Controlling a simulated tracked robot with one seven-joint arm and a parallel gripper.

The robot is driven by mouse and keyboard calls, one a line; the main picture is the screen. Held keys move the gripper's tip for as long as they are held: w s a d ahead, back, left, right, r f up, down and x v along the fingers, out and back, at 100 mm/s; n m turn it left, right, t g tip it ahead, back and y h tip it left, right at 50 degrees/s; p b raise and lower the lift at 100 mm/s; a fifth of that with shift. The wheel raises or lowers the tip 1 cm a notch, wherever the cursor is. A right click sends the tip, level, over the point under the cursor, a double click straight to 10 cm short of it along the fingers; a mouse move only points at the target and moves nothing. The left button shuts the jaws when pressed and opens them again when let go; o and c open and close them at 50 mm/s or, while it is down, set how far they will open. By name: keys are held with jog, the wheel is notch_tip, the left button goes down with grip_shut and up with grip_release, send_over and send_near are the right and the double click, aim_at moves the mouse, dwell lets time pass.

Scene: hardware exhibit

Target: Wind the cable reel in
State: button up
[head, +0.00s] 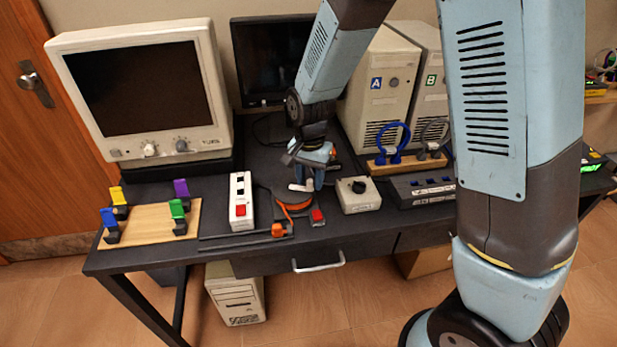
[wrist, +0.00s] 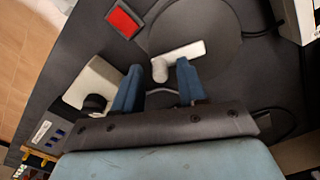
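The cable reel (wrist: 205,28) is a dark round disc on the desk in the wrist view, with a white crank handle (wrist: 182,53) on top. The crank ends in a rounded white knob (wrist: 159,71). In the head view the reel shows an orange rim (head: 294,203) and its white crank (head: 300,187), partly covered by my gripper (head: 308,184). In the wrist view my gripper (wrist: 160,68) has its blue fingers spread, one on each side of the knob. Gaps show between the knob and both fingers. Whether the fingertips reach down to the knob's height is unclear.
A red-topped block (head: 318,216), a white dial box (head: 359,195) and a power strip (head: 241,203) stand close around the reel. An orange cable end (head: 279,230) lies near the desk's front edge. A monitor (head: 146,88) and computer towers (head: 383,85) stand behind.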

notch_tip(320, 180, up, 14)
jog(key=shift+f, duration=0.15)
dwell(0.7)
jog(key=shift+d, duration=0.1)
jog(key=s+d+r+n+t+y, duration=0.1)
jog(key=s+d+r, duration=0.1)
jog(key=d+r, duration=0.45)
jog(key=s+d+r+n+t, duration=0.15)
jog(key=d+r, duration=0.25)
jog(key=d, duration=0.5)
jog(key=s+d+r+n+t+h, duration=0.1)
jog(key=s+d+r+t, duration=0.2)
jog(key=s+d, duration=0.7)
jog(key=shift+s+d+r, duration=0.35)
jog(key=shift+s+r, duration=0.05)
jog(key=shift+s, duration=0.85)
